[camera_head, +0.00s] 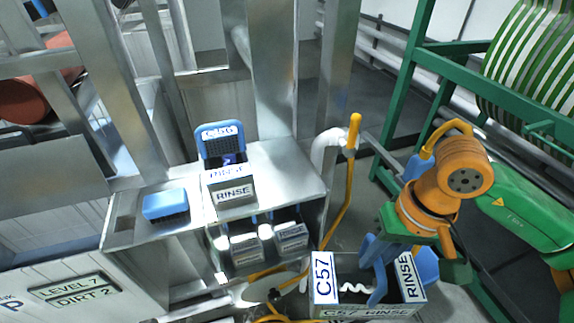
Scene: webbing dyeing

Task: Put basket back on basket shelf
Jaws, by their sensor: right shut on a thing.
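A metal basket (325,294) with white labels reading C57 and RINSE is at the bottom, right of centre. My right gripper (376,284) comes from the right on an orange arm; its blue fingers reach down into this basket and are shut on it. The exact contact is partly hidden. A metal shelf (290,163), which looks like the basket shelf, stands left of the held basket. On its top is a basket (234,191) labelled RINSE, with a blue C56 piece behind it. Two RINSE baskets (245,247) (291,236) sit in its lower bay. My left gripper is out of view.
A blue block (166,206) lies on the shelf's left top. A yellow-handled hose (353,135) hangs at the shelf's right side. A green frame (403,85) with a striped webbing roll (530,65) stands at right. The shelf top right of the C56 basket is clear.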

